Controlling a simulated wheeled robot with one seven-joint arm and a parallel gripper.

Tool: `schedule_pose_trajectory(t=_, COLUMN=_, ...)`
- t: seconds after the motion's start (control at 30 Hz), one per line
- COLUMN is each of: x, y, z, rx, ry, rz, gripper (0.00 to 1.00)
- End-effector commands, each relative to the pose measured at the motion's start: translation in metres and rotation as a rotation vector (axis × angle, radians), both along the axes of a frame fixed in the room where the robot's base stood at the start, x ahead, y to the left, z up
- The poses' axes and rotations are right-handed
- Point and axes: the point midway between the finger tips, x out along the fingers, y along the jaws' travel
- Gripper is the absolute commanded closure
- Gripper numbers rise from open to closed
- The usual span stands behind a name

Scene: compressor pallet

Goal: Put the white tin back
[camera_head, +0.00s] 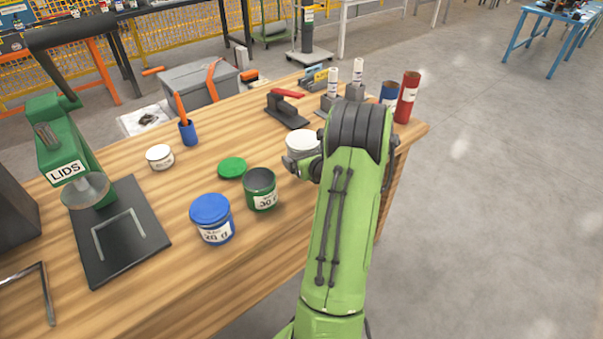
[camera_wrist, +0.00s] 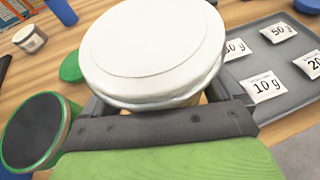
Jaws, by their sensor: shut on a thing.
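The white tin (camera_wrist: 155,50) fills the upper middle of the wrist view, with its white lid facing the camera. My gripper (camera_wrist: 160,125) is shut on it; the tin hides most of the fingertips. In the head view the tin (camera_head: 302,142) shows just left of my arm, over the right part of the wooden bench. My arm partly covers it there. I cannot tell whether its base touches anything.
An open green tin (camera_head: 260,190), green lid (camera_head: 232,167), blue tin (camera_head: 211,220) and small white tin (camera_head: 160,156) stand left. The LIDS press (camera_head: 65,150) is farther left. In the wrist view a grey tray (camera_wrist: 275,62) with several labelled packets lies right of the held tin.

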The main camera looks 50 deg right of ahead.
Motion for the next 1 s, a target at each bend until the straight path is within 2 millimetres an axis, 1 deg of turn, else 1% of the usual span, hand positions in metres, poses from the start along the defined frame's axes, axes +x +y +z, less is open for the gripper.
schedule_pose_trajectory(t=0.23, x=0.0, y=0.0, z=-0.042, rx=0.001, ry=-0.001, rz=0.001, gripper=0.44)
schedule_pose_trajectory(t=0.27, x=0.0, y=0.0, z=-0.044, rx=-0.001, ry=-0.002, rz=0.0, gripper=0.44)
schedule_pose_trajectory(t=0.47, x=0.0, y=0.0, z=-0.041, rx=-0.003, ry=-0.002, rz=-0.001, gripper=0.44)
schedule_pose_trajectory(t=0.57, x=0.0, y=0.0, z=-0.044, rx=-0.002, ry=-0.002, rz=0.0, gripper=0.44)
schedule_pose_trajectory(t=0.6, x=0.0, y=0.0, z=-0.044, rx=-0.002, ry=-0.001, rz=-0.001, gripper=0.04)
schedule_pose_trajectory(t=0.63, x=0.0, y=0.0, z=-0.044, rx=-0.002, ry=-0.001, rz=-0.001, gripper=0.0)
schedule_pose_trajectory(t=0.83, x=0.0, y=0.0, z=-0.043, rx=-0.002, ry=-0.001, rz=0.0, gripper=0.0)
schedule_pose_trajectory(t=0.9, x=0.0, y=0.0, z=-0.039, rx=-0.003, ry=-0.001, rz=0.001, gripper=0.0)
schedule_pose_trajectory(t=1.0, x=-0.014, y=0.006, z=-0.035, rx=0.004, ry=-0.001, rz=-0.005, gripper=0.0)
